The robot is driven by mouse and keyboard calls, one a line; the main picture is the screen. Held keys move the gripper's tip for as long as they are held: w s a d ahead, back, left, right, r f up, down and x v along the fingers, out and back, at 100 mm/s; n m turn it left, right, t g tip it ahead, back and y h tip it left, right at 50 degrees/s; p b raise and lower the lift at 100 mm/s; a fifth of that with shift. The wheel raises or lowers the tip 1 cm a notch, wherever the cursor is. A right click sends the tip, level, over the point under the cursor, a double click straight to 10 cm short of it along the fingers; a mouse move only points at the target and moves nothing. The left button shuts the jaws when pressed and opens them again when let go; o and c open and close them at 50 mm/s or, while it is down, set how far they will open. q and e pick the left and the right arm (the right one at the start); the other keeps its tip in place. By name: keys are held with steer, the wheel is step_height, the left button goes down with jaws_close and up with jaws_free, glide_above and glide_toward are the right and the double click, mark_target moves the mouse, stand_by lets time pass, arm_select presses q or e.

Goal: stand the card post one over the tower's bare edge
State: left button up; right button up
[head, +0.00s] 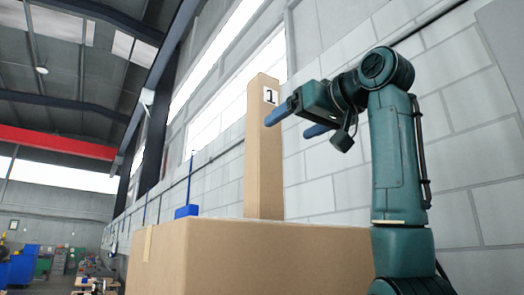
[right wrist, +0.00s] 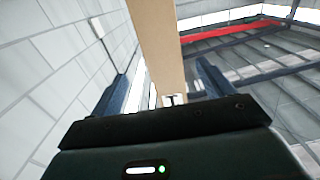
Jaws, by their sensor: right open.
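The card post (head: 263,160) is a tall tan column with a white label reading 1 near its top. It stands upright above a big cardboard box (head: 270,262); its foot meets the box's top edge line, and the box's top face is hidden from this low view. My right gripper (head: 288,126) is open near the post's upper part, one blue finger overlapping the post's right side in the head view. In the right wrist view the post (right wrist: 157,40) shows between the spread fingers (right wrist: 161,70); I cannot tell whether they touch it. My left gripper is not in view.
A blue block with a thin upright rod (head: 186,211) shows at the box's left top edge. A grey block wall (head: 465,130) runs behind the post and my right arm. Cluttered benches (head: 95,283) lie far off at lower left.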

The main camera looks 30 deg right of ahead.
mark_target(271, 135)
steer(key=w, duration=0.1)
steer(key=w+p, duration=0.1)
steer(key=w, duration=0.1)
steer(key=w+a+p, duration=0.1)
steer(key=w, duration=0.1)
steer(key=shift+r, duration=0.25)
steer(key=shift+w+f, duration=0.1)
steer(key=shift+w, duration=0.15)
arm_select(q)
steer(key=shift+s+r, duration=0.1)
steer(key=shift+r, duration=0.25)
arm_select(e)
steer(key=shift+c, duration=0.2)
steer(key=c, duration=1.2)
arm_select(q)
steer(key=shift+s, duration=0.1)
